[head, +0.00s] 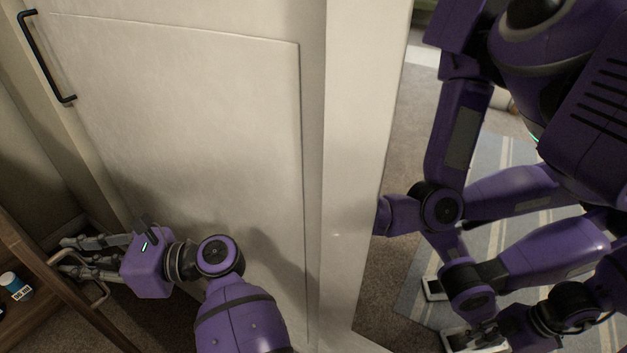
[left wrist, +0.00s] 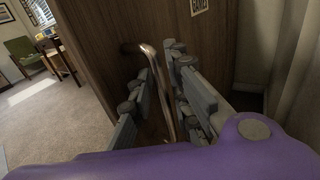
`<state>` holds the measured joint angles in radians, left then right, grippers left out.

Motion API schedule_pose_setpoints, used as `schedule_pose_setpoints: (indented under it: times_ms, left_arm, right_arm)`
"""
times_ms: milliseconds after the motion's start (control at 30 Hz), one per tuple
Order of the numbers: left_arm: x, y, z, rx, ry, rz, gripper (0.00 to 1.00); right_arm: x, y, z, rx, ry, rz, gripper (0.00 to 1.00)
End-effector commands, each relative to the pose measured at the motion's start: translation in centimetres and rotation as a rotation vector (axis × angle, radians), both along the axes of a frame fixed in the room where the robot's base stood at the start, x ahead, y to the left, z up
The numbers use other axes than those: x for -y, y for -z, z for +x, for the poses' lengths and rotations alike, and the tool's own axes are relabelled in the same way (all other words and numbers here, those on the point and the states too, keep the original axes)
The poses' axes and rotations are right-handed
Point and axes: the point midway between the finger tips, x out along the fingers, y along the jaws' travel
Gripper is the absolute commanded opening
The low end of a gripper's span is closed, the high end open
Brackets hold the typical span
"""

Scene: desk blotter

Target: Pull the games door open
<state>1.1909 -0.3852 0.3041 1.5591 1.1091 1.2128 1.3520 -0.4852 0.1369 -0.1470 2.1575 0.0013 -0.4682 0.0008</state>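The games door is the dark brown wooden panel (left wrist: 105,50) in the left wrist view. A sign (left wrist: 199,6), cut off at the top and partly readable, is on it. Its metal bar handle (left wrist: 149,53) stands out from the panel. In the left wrist view the bar lies between the fingers (left wrist: 163,95). Firm contact is not clear.
A white panelled door (head: 190,110) with a black handle (head: 44,60) stands close beside my left arm. A small blue and white bottle (head: 15,285) is at the far lower left. Carpet (left wrist: 60,120) lies clear to the left in the wrist view, with a green chair (left wrist: 30,62) farther off.

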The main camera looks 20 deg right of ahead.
Motion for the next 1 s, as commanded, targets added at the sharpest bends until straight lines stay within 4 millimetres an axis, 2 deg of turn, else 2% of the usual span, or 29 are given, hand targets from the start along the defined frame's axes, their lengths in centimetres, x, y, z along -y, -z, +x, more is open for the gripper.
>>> schedule_pose_setpoints:
  times_ms: [33, 500, 667, 1000]
  left_arm:
    - [0.3, 0.0, -0.1, 0.0, 0.001, 0.0, 0.17]
    - [6.3, 0.0, -2.6, -0.002, 0.002, 0.0, 0.17]
    - [6.9, 0.0, -2.9, -0.001, 0.0, -0.001, 0.17]
    - [6.9, 0.0, -2.9, -0.001, 0.0, -0.001, 0.17]
  right_arm:
    - [-0.1, 0.0, 0.8, 0.014, -0.003, 0.002, 0.4]
    - [-0.2, -0.1, 0.8, 0.015, -0.002, 0.004, 0.4]
    - [-0.2, -0.1, 0.7, 0.013, -0.002, 0.004, 0.4]
    - [-0.1, -0.1, 0.3, 0.007, -0.001, 0.002, 0.4]
